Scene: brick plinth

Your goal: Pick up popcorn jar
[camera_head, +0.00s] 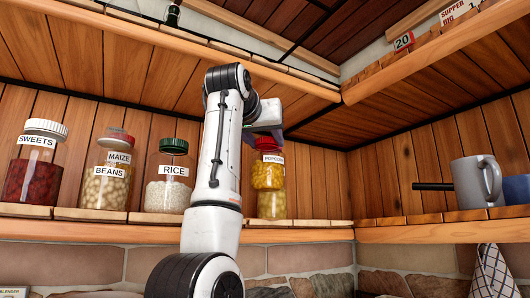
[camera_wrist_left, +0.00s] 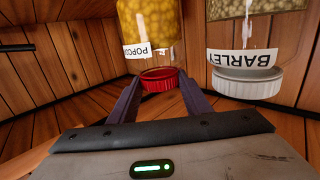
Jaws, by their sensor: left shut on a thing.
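The popcorn jar (camera_head: 268,173) has a red lid, clear walls and yellow contents, and its label is partly visible in the head view. My left gripper (camera_head: 270,136) reaches over it from above, beside the lid. In the left wrist view, where the picture is upside down, the popcorn jar (camera_wrist_left: 150,24) has its red lid between the two fingers of my left gripper (camera_wrist_left: 160,84), which is shut on it. A second yellow-filled glass section (camera_head: 272,206) shows directly below the jar. I cannot tell whether it is another jar behind. My right gripper is not in view.
Sweets (camera_head: 32,165), maize or beans (camera_head: 106,172) and rice (camera_head: 167,178) jars stand on the wooden shelf (camera_head: 100,215) at left. A barley jar (camera_wrist_left: 243,55) is close beside the popcorn jar. A grey mug (camera_head: 472,182) stands on the right shelf. Wooden boards lie overhead.

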